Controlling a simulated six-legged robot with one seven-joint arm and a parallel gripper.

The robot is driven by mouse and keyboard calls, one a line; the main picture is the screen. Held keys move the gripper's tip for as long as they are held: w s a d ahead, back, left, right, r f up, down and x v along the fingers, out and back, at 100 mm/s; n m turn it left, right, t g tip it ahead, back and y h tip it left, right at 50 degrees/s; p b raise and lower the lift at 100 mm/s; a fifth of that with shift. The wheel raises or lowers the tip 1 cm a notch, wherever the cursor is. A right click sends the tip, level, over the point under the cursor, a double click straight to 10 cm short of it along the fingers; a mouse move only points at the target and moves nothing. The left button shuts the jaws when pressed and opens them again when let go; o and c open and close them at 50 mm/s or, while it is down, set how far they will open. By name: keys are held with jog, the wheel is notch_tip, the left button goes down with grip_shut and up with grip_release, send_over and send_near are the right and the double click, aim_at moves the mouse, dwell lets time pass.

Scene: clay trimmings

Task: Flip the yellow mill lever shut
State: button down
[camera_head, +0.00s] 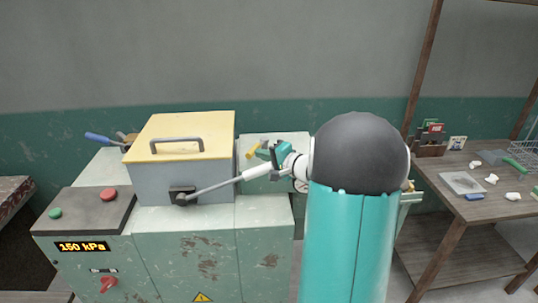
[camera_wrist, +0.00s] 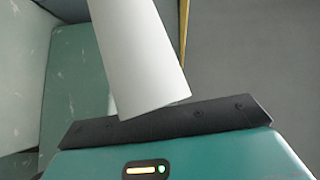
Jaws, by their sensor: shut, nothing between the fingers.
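The mill is a grey box with a yellow lid (camera_head: 190,130). Its lever (camera_head: 215,188) is a grey rod from a dark pivot (camera_head: 182,196) on the box front, pointing right and slightly up. It ends in a pale grip (camera_head: 262,172). My gripper (camera_head: 262,152) is shut and empty, close behind and above the grip's right end; I cannot tell if they touch. In the wrist view a large pale cylinder, apparently the grip (camera_wrist: 140,55), stands close before my teal gripper housing. The fingertips are hidden there.
A small yellow piece (camera_head: 252,151) shows beside my gripper. The green cabinet (camera_head: 185,245) carries a control panel (camera_head: 85,208) with red and green buttons and a "150 kPa" display. A wooden table (camera_head: 480,205) with white lumps and a wire basket stands at right.

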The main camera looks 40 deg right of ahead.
jog(key=shift+w+a, duration=0.25)
jog(key=shift+a, duration=0.05)
dwell(0.4)
jog(key=v, duration=1.3)
jog(key=shift+s, duration=0.4)
jog(key=shift+d, duration=0.15)
